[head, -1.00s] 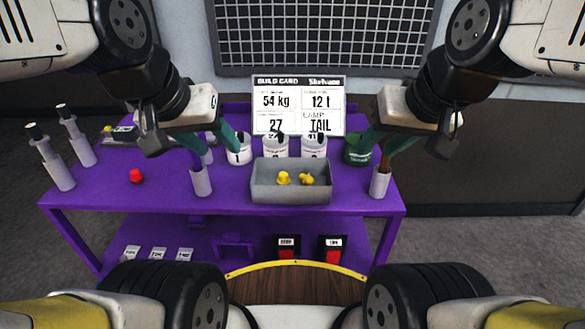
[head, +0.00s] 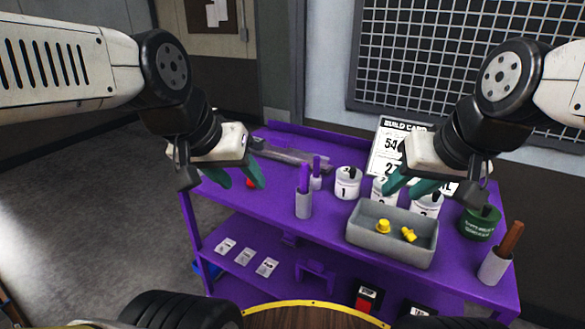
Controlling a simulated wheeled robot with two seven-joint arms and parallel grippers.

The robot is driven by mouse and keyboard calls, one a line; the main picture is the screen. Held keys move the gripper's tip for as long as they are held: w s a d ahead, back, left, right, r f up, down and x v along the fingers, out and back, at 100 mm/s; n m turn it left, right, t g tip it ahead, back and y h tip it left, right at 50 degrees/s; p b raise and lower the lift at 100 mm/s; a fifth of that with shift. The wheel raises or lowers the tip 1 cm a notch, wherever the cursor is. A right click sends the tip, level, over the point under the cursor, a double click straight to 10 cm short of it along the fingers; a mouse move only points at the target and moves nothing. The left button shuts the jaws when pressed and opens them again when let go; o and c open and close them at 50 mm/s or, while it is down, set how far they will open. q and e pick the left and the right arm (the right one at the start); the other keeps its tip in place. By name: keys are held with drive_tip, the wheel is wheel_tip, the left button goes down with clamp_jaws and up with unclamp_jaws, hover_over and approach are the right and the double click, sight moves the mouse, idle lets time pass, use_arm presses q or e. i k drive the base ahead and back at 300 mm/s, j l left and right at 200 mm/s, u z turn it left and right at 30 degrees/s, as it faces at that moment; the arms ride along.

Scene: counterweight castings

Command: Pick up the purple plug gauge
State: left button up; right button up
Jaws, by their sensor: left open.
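Two upright pieces with purple on top stand on the purple bench (head: 340,222). The nearer, taller one is a purple handle (head: 304,178) above a pale grey cylinder (head: 303,206). The smaller purple one (head: 316,166) is just behind it to the right, its lower part pale. I cannot tell which is the plug gauge. My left gripper (head: 240,180) is open and empty, left of both and apart from them, in front of the bench's left end. My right gripper (head: 420,188) appears open, in front of the white canisters and the card, above the grey tray.
The grey tray (head: 376,240) holds yellow pieces (head: 408,234). A white canister (head: 348,184) stands behind it. A green canister (head: 479,224) and a brown-handled piece (head: 508,240) are at right. A red piece (head: 251,183) is partly hidden by my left gripper. White tags (head: 245,256) lie below.

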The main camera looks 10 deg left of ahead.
sight(316, 176)
drive_tip(key=u, duration=4.25)
drive_tip(key=z, duration=4.25)
drive_tip(key=i+l, duration=0.3)
drive_tip(key=l, duration=0.2)
